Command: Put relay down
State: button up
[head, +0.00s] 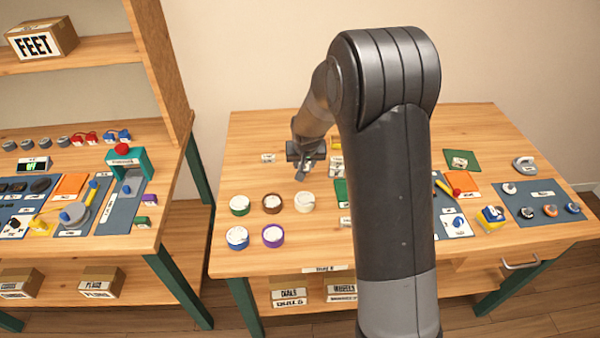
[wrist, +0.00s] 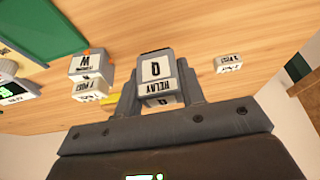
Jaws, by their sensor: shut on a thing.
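The relay (wrist: 156,70) is a small grey block with a white label reading "RELAY" and a "Q", upside down in the wrist view. My gripper (wrist: 158,90) is shut on it, with one finger on each side. In the head view my gripper (head: 303,168) is over the back middle of the wooden table (head: 250,130), right of a small white label. The relay is too small there to make out clearly. I cannot tell whether its underside touches the table.
A grey block marked "W" (wrist: 92,66) stands left of the relay in the wrist view; a small label block (wrist: 229,63) is to the right. In the head view several round coloured cups, including a purple one (head: 273,236), stand nearer. The table's back left is clear.

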jog(key=shift+w+a+f, duration=0.3)
jog(key=shift+a+f, duration=0.15)
jog(key=shift+a, duration=0.25)
jog(key=shift+f, duration=2)
jog(key=shift+f, duration=0.1)
jog(key=o, duration=1)
